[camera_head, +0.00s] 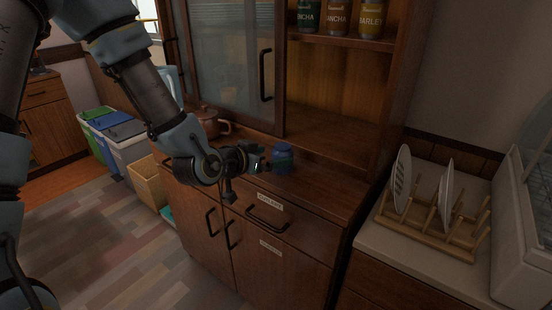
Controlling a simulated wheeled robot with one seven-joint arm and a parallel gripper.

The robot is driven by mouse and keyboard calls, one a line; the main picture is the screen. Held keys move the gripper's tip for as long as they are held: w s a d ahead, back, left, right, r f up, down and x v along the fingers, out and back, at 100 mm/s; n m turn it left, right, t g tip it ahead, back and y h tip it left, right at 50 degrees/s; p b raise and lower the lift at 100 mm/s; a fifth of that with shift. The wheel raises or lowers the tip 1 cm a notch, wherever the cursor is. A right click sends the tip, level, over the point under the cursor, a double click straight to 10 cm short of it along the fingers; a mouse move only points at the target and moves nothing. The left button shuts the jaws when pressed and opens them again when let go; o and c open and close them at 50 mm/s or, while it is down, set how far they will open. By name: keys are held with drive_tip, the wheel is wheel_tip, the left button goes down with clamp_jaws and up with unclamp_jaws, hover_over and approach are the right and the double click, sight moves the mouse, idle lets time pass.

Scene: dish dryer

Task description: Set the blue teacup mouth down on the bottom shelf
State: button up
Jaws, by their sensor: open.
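The blue teacup (283,158) stands on the brown counter ledge of the wooden cabinet, near its front edge. It is small and dark in the picture, so I cannot tell which way its mouth faces. My gripper (264,164) is open just left of the cup, reaching in from the left at about cup height. I cannot tell whether the fingers touch the cup. The bottom shelf (325,135) of the cabinet is the bare wooden surface behind the cup, right of the glass door.
A sliding glass door (228,50) with a black handle covers the cabinet's left part. A brown teapot (208,122) stands on the ledge at left. Several canisters (338,15) fill the upper shelf. A wooden rack (462,243) with plates stands right, beside a white appliance (520,240).

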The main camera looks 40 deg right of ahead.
sight(288, 154)
drive_tip(key=x, duration=0.2)
drive_tip(key=shift+w+d+f, duration=0.1)
drive_tip(key=shift+d+f, duration=0.05)
drive_tip(key=shift+d, duration=0.1)
drive_tip(key=shift+s+p+x, duration=0.15)
drive_tip(key=shift+p+x, duration=0.5)
drive_tip(key=shift+x, duration=0.65)
drive_tip(key=shift+s+p+x, duration=0.15)
drive_tip(key=shift+p+x, duration=0.45)
drive_tip(key=shift+x, duration=0.75)
drive_tip(key=shift+c, duration=0.2)
clamp_jaws()
